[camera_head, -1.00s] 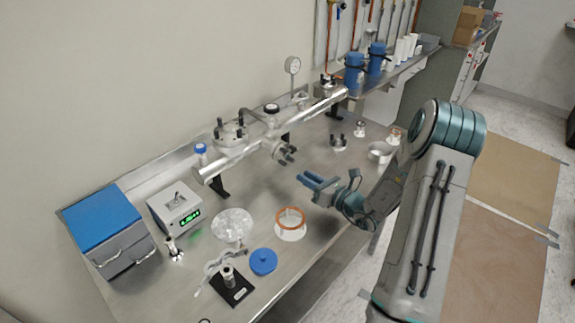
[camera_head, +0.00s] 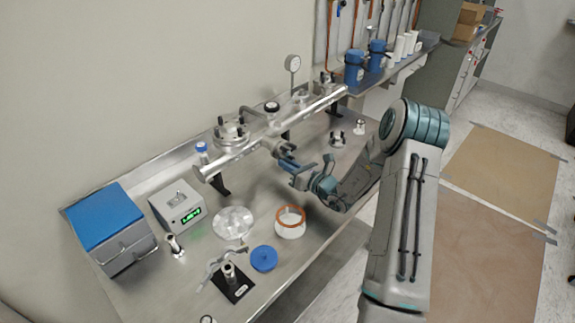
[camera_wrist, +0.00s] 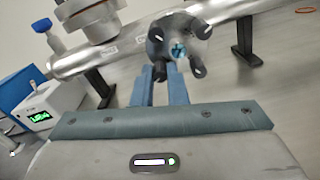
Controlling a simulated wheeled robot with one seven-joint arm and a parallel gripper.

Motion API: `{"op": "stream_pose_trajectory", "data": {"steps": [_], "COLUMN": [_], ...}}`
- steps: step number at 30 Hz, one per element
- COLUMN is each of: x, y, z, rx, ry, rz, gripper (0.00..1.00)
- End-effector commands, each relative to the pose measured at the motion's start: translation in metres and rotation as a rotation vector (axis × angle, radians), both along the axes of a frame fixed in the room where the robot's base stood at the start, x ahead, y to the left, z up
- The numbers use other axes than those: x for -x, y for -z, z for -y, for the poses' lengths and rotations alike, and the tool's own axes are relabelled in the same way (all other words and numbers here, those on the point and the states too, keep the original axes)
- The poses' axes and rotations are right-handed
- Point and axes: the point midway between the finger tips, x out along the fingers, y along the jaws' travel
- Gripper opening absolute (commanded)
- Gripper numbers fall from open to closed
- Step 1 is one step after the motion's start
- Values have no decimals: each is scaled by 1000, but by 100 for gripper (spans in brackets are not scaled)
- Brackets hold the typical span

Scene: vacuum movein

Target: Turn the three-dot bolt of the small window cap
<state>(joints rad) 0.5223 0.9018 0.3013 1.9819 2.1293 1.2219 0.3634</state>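The small window cap is a round steel end flange on the side port of the long tube, shown in the head view (camera_head: 282,147) and large in the wrist view (camera_wrist: 178,47). Several dark bolts with pale marks stick out around its rim; the marks are too small to count as dots. My gripper (camera_head: 287,164) is right in front of the cap's lower side. In the wrist view its two blue fingers (camera_wrist: 160,72) stand apart, with a dark lower-left bolt (camera_wrist: 158,73) at the gap between their tips. I cannot tell whether they touch it.
The steel tube (camera_head: 240,147) runs along the back of the bench on dark supports. A clear disc (camera_head: 233,222), a white ring with an orange rim (camera_head: 290,222), a blue cap (camera_head: 263,258) and a grey meter box (camera_head: 177,205) sit on the bench.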

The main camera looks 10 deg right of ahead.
Motion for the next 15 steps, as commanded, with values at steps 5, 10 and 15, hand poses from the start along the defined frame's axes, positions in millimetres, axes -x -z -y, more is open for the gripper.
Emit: {"op": "stream_pose_trajectory", "data": {"steps": [5, 10, 15], "x": [0, 0, 0], "y": [0, -1, -2], "z": [0, 1, 1], "rx": [-5, -38, -114], "ry": [0, 1, 1], "rz": [-4, -28, -82], "gripper": [0, 0, 0]}}
